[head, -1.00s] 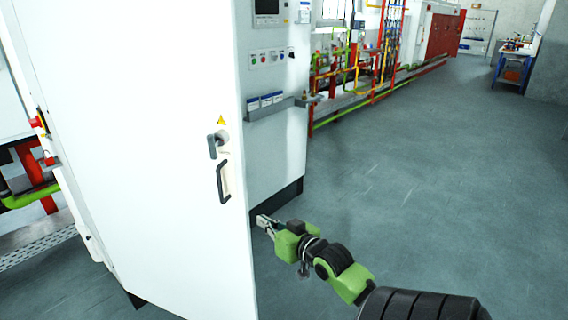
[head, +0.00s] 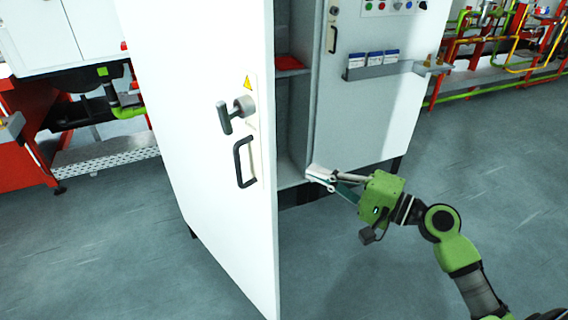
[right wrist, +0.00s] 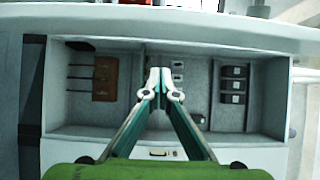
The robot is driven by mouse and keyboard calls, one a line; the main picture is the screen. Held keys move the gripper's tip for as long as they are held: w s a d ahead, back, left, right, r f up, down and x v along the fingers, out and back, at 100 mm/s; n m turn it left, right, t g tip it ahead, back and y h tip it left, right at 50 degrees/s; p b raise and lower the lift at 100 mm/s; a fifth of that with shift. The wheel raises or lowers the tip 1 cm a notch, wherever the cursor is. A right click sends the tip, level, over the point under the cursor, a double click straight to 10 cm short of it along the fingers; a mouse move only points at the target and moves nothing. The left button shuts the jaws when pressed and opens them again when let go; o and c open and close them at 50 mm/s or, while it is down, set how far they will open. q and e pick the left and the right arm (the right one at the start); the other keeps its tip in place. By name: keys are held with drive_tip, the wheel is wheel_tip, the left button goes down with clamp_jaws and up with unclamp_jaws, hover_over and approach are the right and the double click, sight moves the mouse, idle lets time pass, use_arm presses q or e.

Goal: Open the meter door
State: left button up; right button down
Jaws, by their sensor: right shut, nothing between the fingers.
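The white meter door (head: 205,60) stands ajar in the head view, with a dark gap and inside shelf (head: 294,105) showing at its right edge. It bears a black pull handle (head: 243,163), a grey latch lever (head: 226,118) and a yellow warning label. My right gripper (head: 316,178) is just right of the door's free edge, in front of the cabinet opening, apart from the handle. Its fingers are shut and empty. In the right wrist view the gripper (right wrist: 162,88) points at the cabinet inside (right wrist: 195,125). My left gripper is not in view.
The cabinet front (head: 370,120) to the right carries buttons and a grey tray (head: 385,68) with blue-white labelled items. Pipes (head: 500,60) run behind at right. Red framing (head: 30,140) and a metal grating (head: 105,155) lie at left. Floor at right is clear.

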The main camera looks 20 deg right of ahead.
sight(276, 169)
drive_tip(key=w+a+p, duration=0.1)
drive_tip(key=a, duration=0.1)
drive_tip(key=w+a+p, duration=0.2)
drive_tip(key=a, duration=0.1)
drive_tip(key=w+a+p, duration=0.2)
drive_tip(key=a, duration=0.1)
drive_tip(key=shift+a, duration=0.1)
